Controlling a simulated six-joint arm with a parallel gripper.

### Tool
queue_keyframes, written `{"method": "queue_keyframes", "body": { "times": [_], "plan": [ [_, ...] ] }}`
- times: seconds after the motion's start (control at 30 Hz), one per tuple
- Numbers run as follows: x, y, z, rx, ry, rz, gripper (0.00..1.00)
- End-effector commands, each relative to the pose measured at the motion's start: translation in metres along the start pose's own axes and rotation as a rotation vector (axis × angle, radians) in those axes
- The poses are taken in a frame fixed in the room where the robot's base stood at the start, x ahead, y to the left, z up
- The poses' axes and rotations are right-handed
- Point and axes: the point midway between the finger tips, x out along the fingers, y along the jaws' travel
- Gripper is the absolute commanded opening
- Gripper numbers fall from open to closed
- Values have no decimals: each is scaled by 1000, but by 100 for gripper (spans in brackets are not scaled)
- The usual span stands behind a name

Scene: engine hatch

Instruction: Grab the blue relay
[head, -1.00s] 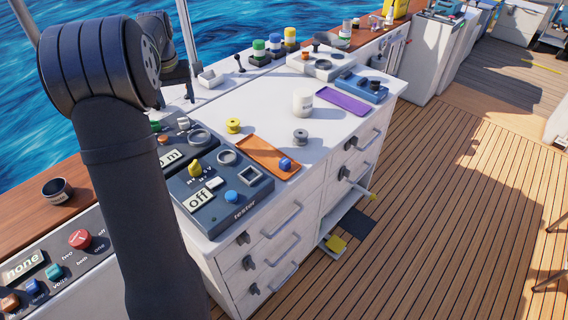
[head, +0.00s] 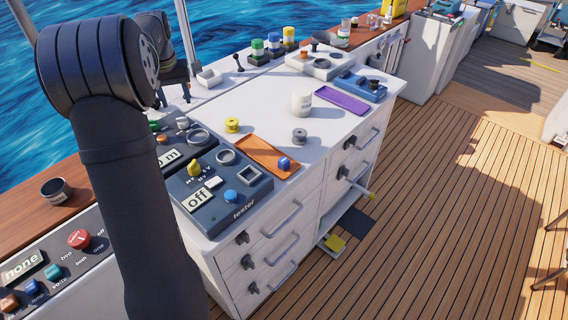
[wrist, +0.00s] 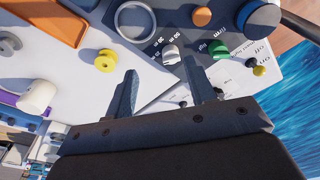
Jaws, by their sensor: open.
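A small blue block, which looks like the relay (head: 285,163), sits on the near right end of the orange tray (head: 262,153) on the white cabinet top. In the wrist view only part of the orange tray (wrist: 48,18) shows, at the upper left, and the relay is out of frame. My gripper (wrist: 160,72) is open and empty over the back left of the counter, near a yellow spool (wrist: 106,61) and a tester panel. In the head view my arm covers the left, and the fingertips cannot be made out clearly.
The dark tester panel (head: 243,210) with knobs and an "off" label stands beside the tray. A yellow spool (head: 232,125), grey spool (head: 299,136), white jar (head: 302,103) and purple tray (head: 342,102) stand on the counter. The white surface between them is clear.

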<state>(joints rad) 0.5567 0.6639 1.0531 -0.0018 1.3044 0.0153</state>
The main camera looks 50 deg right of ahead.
Motion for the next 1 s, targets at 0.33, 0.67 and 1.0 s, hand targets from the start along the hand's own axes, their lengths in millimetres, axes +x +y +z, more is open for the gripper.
{"method": "queue_keyframes", "body": {
  "times": [0.33, 0.67, 1.0],
  "plan": [
    [0, 2, 1, 5, 1, 1, 36],
    [-19, 111, 73, 429, 87, 125, 36],
    [-27, 203, 188, 907, 227, 243, 36]
  ]
}}
